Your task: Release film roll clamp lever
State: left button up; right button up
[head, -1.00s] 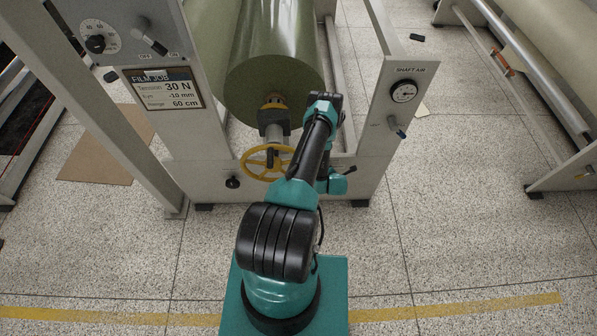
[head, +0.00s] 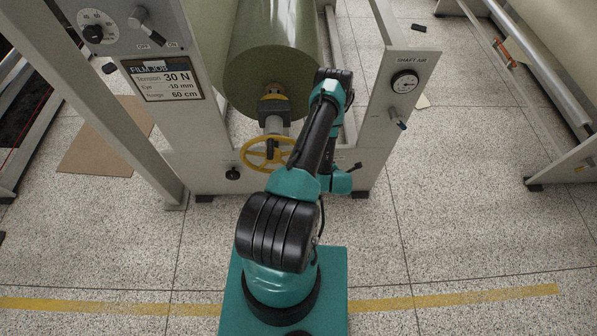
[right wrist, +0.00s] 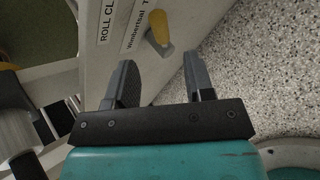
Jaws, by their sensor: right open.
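A clamp lever (right wrist: 158,33) with a yellow-orange grip shows in the right wrist view, on a pale panel beside a partly cut-off label starting "ROLL CL" (right wrist: 107,25). My right gripper (right wrist: 158,82) is open and empty. Its two fingers point toward the lever, which lies beyond and between the fingertips, apart from them. I cannot make out this lever in the head view. The green film roll (head: 270,65) sits on its shaft in the machine frame, behind my arm. My left gripper is not in view.
A yellow handwheel (head: 252,158) is left of my arm below the roll. Open speckled floor (head: 460,210) lies to the right.

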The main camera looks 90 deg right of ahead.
jog(key=v, duration=0.8)
jog(key=shift+r, duration=0.2)
jog(key=shift+a, duration=0.1)
